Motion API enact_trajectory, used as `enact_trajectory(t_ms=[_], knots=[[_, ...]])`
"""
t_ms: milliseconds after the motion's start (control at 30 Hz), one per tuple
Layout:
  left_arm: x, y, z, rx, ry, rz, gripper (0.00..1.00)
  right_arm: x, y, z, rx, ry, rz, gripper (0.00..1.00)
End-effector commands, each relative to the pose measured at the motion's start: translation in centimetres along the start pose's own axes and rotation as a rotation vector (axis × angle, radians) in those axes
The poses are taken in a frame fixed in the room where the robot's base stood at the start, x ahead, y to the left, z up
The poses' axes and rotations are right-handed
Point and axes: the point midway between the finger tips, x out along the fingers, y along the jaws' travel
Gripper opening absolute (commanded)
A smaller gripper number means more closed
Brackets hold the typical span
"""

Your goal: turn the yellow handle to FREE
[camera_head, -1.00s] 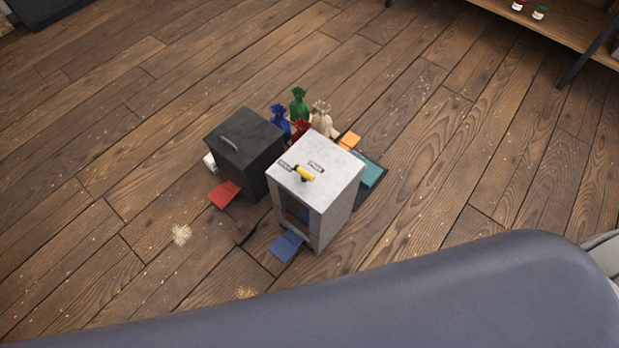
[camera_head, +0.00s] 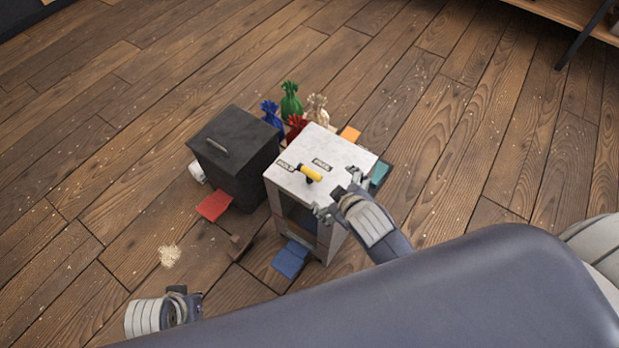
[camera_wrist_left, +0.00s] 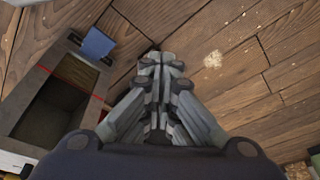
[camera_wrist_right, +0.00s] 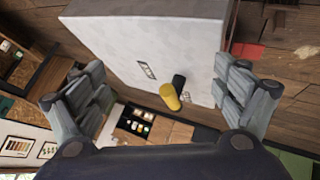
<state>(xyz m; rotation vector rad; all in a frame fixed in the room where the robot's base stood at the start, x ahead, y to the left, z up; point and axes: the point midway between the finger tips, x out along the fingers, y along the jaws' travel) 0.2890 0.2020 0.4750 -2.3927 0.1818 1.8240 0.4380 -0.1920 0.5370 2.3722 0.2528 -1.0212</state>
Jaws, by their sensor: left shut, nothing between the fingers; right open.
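The yellow handle (camera_head: 312,174) sits on a dark pivot on the pale top of the grey box (camera_head: 338,150). A HOLD label (camera_head: 285,167) is left of it and a FREE label (camera_head: 321,164) is to its upper right. I cannot tell clearly which label it points to. My right gripper (camera_head: 340,196) is open at the box's near right edge. In the right wrist view the handle (camera_wrist_right: 170,97) shows between the spread fingers, apparently untouched. My left gripper (camera_head: 194,302) is shut and empty low at the left, and also shows in its wrist view (camera_wrist_left: 162,66).
A black box (camera_head: 240,150) stands left of the grey box, with a red flap (camera_head: 214,206) before it. A blue flap (camera_head: 291,260) lies at the grey box's front. Several coloured sacks (camera_head: 291,102) stand behind. The floor around is mostly clear.

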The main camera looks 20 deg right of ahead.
Motion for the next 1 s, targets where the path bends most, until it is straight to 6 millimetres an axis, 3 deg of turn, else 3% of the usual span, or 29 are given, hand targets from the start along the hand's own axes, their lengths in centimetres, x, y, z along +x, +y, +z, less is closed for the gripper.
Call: enact_trajectory(t_ms=[33,133,233,333,400,500,600,700,733,800,867,933,1000], knots=[[-0.1,0.0,-0.1,0.000,0.004,-0.001,0.00,0.3,1.3,-3.2,-0.081,0.091,0.054,0.91],[-0.5,-0.1,-0.1,-0.001,0.008,-0.001,0.00,-0.3,3.6,-10.2,-0.276,0.289,0.185,0.91],[-1.0,-0.1,-0.2,-0.001,0.013,-0.002,0.00,-2.7,4.9,-18.3,-0.522,0.514,0.355,0.91],[-1.6,-0.1,-0.2,-0.002,0.019,-0.003,0.00,-7.4,4.3,-26.7,-0.831,0.772,0.577,0.91],[-2.1,-0.1,-0.3,-0.003,0.023,-0.004,0.00,-11.6,2.3,-31.3,-1.067,0.951,0.754,0.91],[-2.9,-0.2,-0.3,-0.003,0.030,-0.005,0.00,-17.1,-2.4,-35.2,-1.414,1.186,1.020,0.91],[-3.6,-0.2,-0.2,-0.004,0.033,-0.006,0.00,-20.7,-8.2,-35.8,-1.767,1.394,1.280,0.91],[-3.6,-0.2,-0.2,-0.004,0.030,-0.005,0.00,-20.5,-13.2,-33.9,-2.124,1.574,1.459,0.91],[-3.5,-0.2,-0.2,-0.004,0.029,-0.005,0.00,-19.8,-14.4,-33.0,2.231,-1.627,-1.495,0.91],[-3.2,-0.2,-0.2,-0.004,0.029,-0.005,0.00,-17.6,-16.4,-30.3,2.075,-1.459,-1.304,0.91],[-3.0,-0.2,-0.2,-0.003,0.028,-0.005,0.00,-14.9,-17.1,-27.6,1.943,-1.329,-1.133,0.91],[-2.8,-0.1,-0.1,-0.003,0.027,-0.004,0.00,-11.4,-16.4,-24.2,1.791,-1.192,-0.928,0.91],[-2.5,-0.1,-0.1,-0.003,0.025,-0.004,0.00,-7.9,-14.3,-21.0,1.648,-1.078,-0.723,0.91]])
